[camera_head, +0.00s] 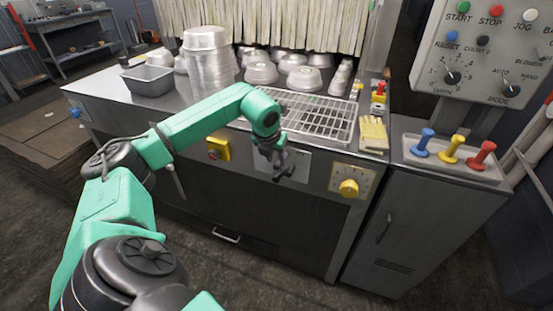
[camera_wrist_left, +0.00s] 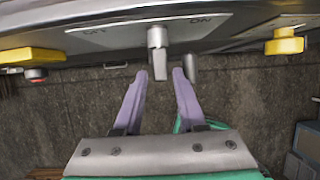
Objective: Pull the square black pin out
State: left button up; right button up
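My left gripper (camera_head: 281,166) is in front of the machine's front panel. In the left wrist view its two purple fingers (camera_wrist_left: 159,76) are apart, with the end of a light grey lever (camera_wrist_left: 157,40) between or just beyond their tips. The lever sticks out of a plate (camera_wrist_left: 110,33) with letters at both ends. A dark, short peg (camera_wrist_left: 191,66) shows just outside the right fingertip; I cannot tell if it is the square black pin or whether the finger touches it. In the head view the gripper hides this spot. My right gripper is not in view.
A yellow knob (camera_head: 349,187) is right of the gripper and a yellow box with a red button (camera_head: 218,149) is left. Metal pans (camera_head: 208,65) and a wire rack (camera_head: 310,113) are on the machine top. Coloured handles (camera_head: 451,150) stand on a tray at right.

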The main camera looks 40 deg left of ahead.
pick_arm(q)
jog(key=shift+x, duration=1)
jog(key=shift+c, duration=0.3)
grip_shut()
jog(key=c, duration=0.6)
grip_release()
jog(key=shift+s+d+b, duration=0.3)
jog(key=shift+s+b, duration=0.05)
jog(key=shift+s, duration=0.25)
grip_shut()
jog(key=s+b, duration=0.1)
jog(key=s+d+b, duration=0.1)
jog(key=s, duration=0.1)
jog(key=shift+s+d, duration=0.1)
jog(key=shift+s, duration=0.1)
